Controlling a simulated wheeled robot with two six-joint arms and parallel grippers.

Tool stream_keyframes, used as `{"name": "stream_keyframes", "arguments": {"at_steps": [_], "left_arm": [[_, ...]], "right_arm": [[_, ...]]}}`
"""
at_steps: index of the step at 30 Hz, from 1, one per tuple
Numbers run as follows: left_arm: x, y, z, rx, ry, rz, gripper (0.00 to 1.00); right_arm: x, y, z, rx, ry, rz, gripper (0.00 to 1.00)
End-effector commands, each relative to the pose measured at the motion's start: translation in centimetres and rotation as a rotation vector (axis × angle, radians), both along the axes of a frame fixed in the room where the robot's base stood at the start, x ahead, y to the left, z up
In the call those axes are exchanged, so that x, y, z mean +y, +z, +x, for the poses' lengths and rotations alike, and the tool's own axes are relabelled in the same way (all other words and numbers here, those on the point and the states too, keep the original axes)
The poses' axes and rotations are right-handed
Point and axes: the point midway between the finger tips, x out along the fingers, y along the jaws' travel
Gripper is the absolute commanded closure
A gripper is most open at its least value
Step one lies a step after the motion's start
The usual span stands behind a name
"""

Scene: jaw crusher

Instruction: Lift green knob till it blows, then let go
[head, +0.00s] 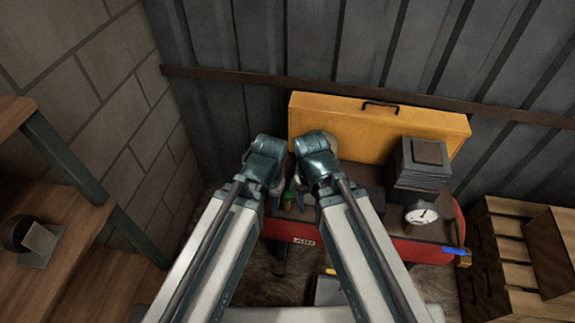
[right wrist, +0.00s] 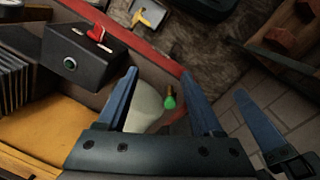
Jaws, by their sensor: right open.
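The green knob (head: 288,196) is small and sits on a short brass stem near the front of the red machine (head: 400,247). My left gripper (head: 272,203) is left of the knob, mostly hidden; one blue finger shows in the right wrist view.
A yellow case (head: 345,124) stands behind, by the metal wall. A stack of grey plates (head: 423,165) and a round gauge (head: 421,216) are at right. A black box with a red switch (right wrist: 90,58) is near my right fingers. Wooden shelves (head: 60,225) stand at left.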

Motion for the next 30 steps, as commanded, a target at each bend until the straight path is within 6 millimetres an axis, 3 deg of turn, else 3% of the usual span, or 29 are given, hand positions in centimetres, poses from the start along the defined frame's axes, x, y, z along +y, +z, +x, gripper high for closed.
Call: {"name": "stream_keyframes", "arguments": {"at_steps": [11, 14, 15, 21, 30], "left_arm": [[0.0, -0.7, 0.0, 0.000, 0.000, 0.000, 0.45], [0.0, -1.0, 0.0, 0.000, 0.000, 0.000, 0.45], [0.0, -1.1, 0.0, 0.000, 0.000, 0.000, 0.45], [0.0, -1.1, 0.0, 0.000, 0.000, 0.000, 0.45], [0.0, -1.1, 0.0, 0.000, 0.000, 0.000, 0.45]], "right_arm": [[-5.2, -0.8, 3.7, -0.054, -0.177, 0.061, 0.32], [-6.2, -1.0, 5.4, -0.071, -0.242, 0.079, 0.32], [-6.1, -1.1, 6.9, -0.076, -0.281, 0.089, 0.32], [-2.1, -1.1, 10.2, -0.069, -0.373, 0.099, 0.32], [4.4, -1.2, 12.8, -0.047, -0.452, 0.092, 0.32]]}}
